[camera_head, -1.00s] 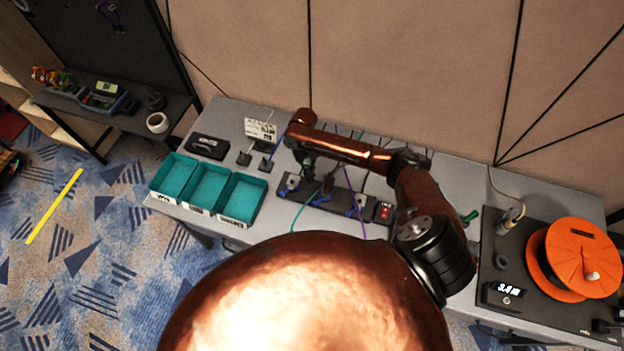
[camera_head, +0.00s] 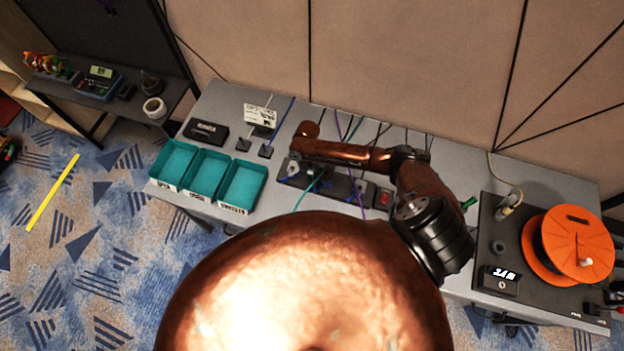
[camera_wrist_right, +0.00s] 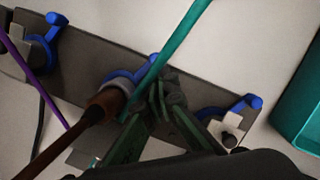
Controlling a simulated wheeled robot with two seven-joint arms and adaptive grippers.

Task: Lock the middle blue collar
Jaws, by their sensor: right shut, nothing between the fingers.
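A dark strip (camera_head: 348,190) on the table bears several blue collars. In the right wrist view, the middle blue collar (camera_wrist_right: 116,78) sits around the end of a brown plug (camera_wrist_right: 104,104). Its blue lever is partly hidden by a teal cable (camera_wrist_right: 178,48). Another blue collar (camera_wrist_right: 50,40) is at upper left, with a purple cable nearby. A third blue collar (camera_wrist_right: 240,108) is at right. My right gripper (camera_wrist_right: 162,98) is shut and empty beside the middle collar, close to the teal cable; contact is unclear. In the head view my right gripper (camera_head: 316,182) is over the strip, partly hidden. My left gripper is out of view.
Teal bins (camera_head: 243,187) stand left of the strip, and a black box (camera_head: 206,132) lies behind them. A red switch (camera_head: 384,198) is at the strip's right end. An orange spool (camera_head: 578,245) stands on a black unit at right. Cables run behind the strip.

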